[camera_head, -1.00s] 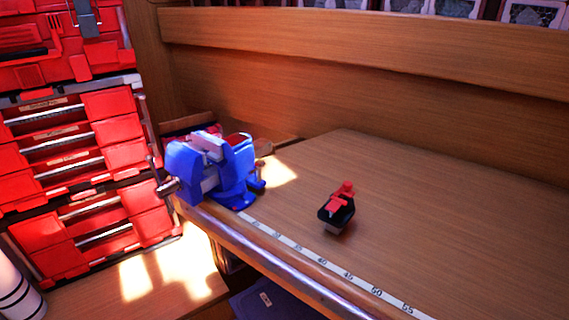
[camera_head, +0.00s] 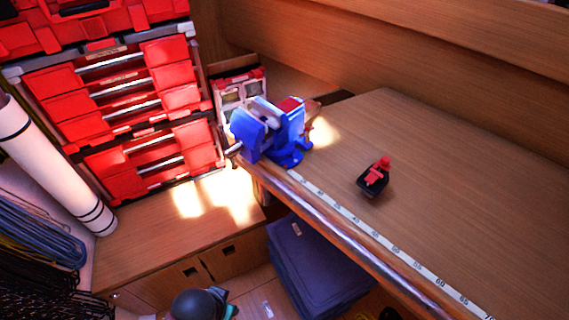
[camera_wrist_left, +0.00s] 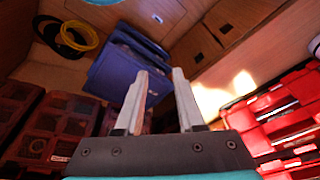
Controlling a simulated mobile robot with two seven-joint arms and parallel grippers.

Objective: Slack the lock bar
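No part is clearly recognisable as the lock bar. A blue bench vise (camera_head: 285,150) is fixed at the left end of the wooden workbench, with a small bar handle (camera_head: 234,149) on its front left side. Stacked red drawer cabinets (camera_head: 130,110) with pale horizontal bars stand left of it; they also show at the right of the left wrist view (camera_wrist_left: 290,115). My left gripper (camera_wrist_left: 160,72) is open and empty, with a clear gap between its pale fingers, and touches nothing visible. My right gripper is not in view.
A small black and red object (camera_head: 374,178) lies on the workbench (camera_head: 450,190) behind a measuring strip (camera_head: 385,240). Blue folded stuff (camera_head: 310,265) sits below the bench edge. A white roll (camera_head: 50,165) and coiled lines (camera_head: 35,235) are at the left. The bench's right part is clear.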

